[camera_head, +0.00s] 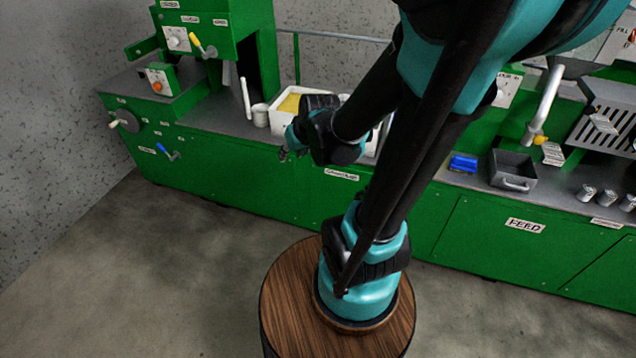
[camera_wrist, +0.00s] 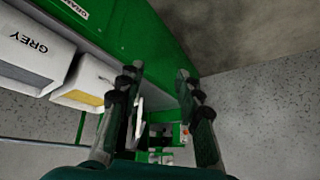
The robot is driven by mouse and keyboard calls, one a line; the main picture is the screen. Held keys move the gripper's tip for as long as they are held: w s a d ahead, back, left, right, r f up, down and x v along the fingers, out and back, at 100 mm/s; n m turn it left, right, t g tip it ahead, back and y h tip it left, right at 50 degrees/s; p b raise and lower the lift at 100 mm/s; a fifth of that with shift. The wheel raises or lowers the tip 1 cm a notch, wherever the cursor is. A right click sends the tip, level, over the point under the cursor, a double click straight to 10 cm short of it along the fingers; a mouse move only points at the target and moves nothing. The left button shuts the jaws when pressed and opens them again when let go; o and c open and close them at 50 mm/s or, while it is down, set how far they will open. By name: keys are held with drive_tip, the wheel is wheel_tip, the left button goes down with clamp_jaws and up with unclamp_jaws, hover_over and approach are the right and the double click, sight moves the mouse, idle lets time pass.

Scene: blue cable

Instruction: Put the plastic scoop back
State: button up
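A white upright piece, probably the plastic scoop's handle (camera_head: 246,98), stands on the green bench beside a small whitish cup (camera_head: 260,116); I cannot tell whether they are one piece. A white piece (camera_wrist: 139,112) also shows in the wrist view, partly hidden behind the left finger. My gripper (camera_head: 291,153) is in front of the bench, to the right of and lower in the picture than the white piece. In the wrist view my gripper (camera_wrist: 158,75) has its fingers wide apart with nothing between the tips.
A white bin with yellow contents (camera_head: 280,122) stands right of the cup, partly hidden by my arm. A bin labelled GREY (camera_wrist: 32,62) is beside it. A blue object (camera_head: 462,163), a grey tray (camera_head: 513,168) and metal cups (camera_head: 587,193) are farther right.

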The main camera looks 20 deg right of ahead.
drive_tip(key=s+d+f+m+g+h, duration=0.1)
drive_tip(key=s+d+f+g+h, duration=0.1)
drive_tip(key=s, duration=0.8)
drive_tip(key=shift+s+d+f+m, duration=0.25)
drive_tip(key=shift+d+f, duration=0.4)
drive_tip(key=shift+d, duration=0.6)
